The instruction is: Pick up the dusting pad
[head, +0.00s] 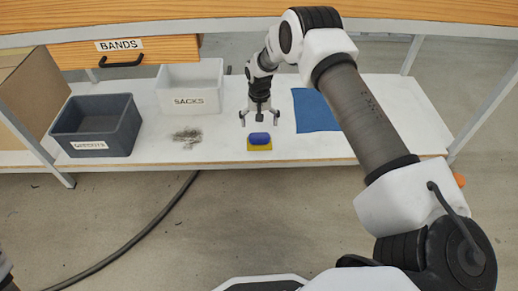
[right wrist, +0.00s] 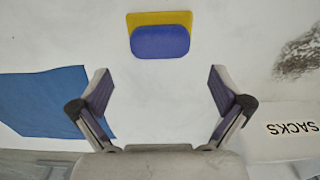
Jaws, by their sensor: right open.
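The dusting pad (head: 260,141) has a rounded blue-purple top on a yellow base and lies on the white shelf near its front edge. In the right wrist view the pad (right wrist: 160,37) is at the top centre, ahead of the fingertips. My right gripper (head: 259,120) points down just behind the pad in the head view, apart from it. Its two fingers (right wrist: 160,90) are spread wide with nothing between them. The height of the fingers over the shelf is hard to tell. My left gripper does not show; only a bit of an arm is at the lower left edge.
A patch of grey dust (head: 187,136) lies left of the pad. A white SACKS bin (head: 190,100) and a grey bin (head: 98,148) stand further left. A blue cloth (head: 316,112) lies to the right. The BANDS drawer (head: 160,52) and upper tabletop (head: 200,15) overhang the shelf.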

